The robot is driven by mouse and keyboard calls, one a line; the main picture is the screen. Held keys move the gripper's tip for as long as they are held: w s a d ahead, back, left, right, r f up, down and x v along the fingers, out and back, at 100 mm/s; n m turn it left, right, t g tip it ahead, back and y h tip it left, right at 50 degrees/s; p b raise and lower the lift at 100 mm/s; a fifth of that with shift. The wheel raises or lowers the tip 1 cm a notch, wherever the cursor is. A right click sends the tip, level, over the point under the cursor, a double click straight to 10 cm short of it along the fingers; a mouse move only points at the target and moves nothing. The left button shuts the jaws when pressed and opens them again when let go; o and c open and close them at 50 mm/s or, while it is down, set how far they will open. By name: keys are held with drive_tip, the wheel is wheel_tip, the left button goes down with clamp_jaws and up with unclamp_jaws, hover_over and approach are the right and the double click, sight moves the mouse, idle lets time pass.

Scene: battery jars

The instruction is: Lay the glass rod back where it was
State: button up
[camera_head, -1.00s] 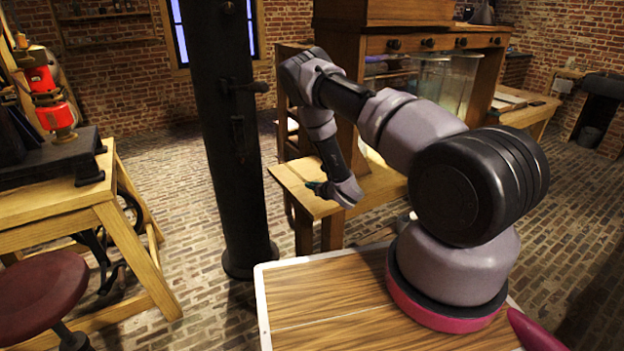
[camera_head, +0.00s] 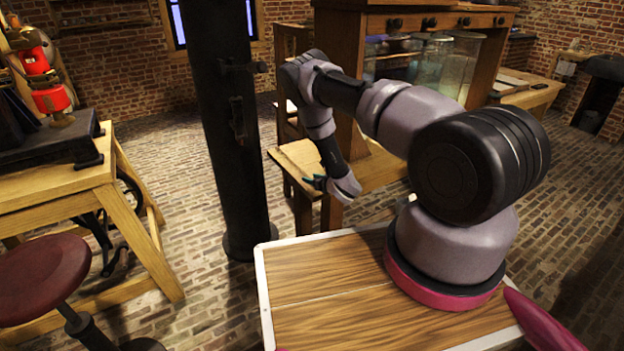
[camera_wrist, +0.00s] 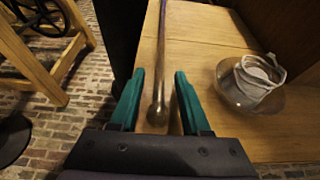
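The glass rod (camera_wrist: 161,50) shows in the wrist view as a thin, shiny length with a rounded near end, running away from me over the wooden bench top (camera_wrist: 210,30). My gripper (camera_wrist: 159,75) has its two teal fingers apart, one on each side of the rod, with a visible gap on both sides. I cannot tell whether the rod touches the wood. In the head view my gripper (camera_head: 317,183) is at the near end of the bench (camera_head: 297,154); the rod cannot be made out there.
A glass dish (camera_wrist: 226,88) with a pale cloth-like bundle (camera_wrist: 258,76) stands on the bench, right of my gripper. A dark iron column (camera_head: 226,130) rises left of the bench. Large glass jars (camera_head: 458,68) stand behind. A stool (camera_head: 42,280) and workbench (camera_head: 60,185) are at left.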

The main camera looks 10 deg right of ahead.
drive_tip(key=shift+s, duration=0.1)
drive_tip(key=v, duration=1)
drive_tip(key=w+d+r+m+h, duration=0.2)
drive_tip(key=w+r+m, duration=0.3)
drive_tip(key=r, duration=0.4)
drive_tip(key=w+d+r+m+h, duration=0.2)
drive_tip(key=w+r+m, duration=0.1)
drive_tip(key=r+m, duration=0.45)
wheel_tip(320, 180, up, 18)
drive_tip(key=s+d+m+g+h, duration=0.1)
drive_tip(key=s+m, duration=0.2)
drive_tip(key=m, duration=0.8)
drive_tip(key=s+a+r+m+g+y, duration=0.1)
drive_tip(key=s+a+r+m+g, duration=0.15)
drive_tip(key=s+r+m, duration=1.15)
drive_tip(key=s+a+r+m+g+y, duration=0.1)
drive_tip(key=s+a+r+m, duration=0.1)
drive_tip(key=s, duration=0.9)
drive_tip(key=s+a+r+m+g, duration=0.1)
drive_tip(key=s+r+m, duration=0.3)
drive_tip(key=s, duration=0.7)
drive_tip(key=shift+a+r+y, duration=0.4)
drive_tip(key=shift+r, duration=0.3)
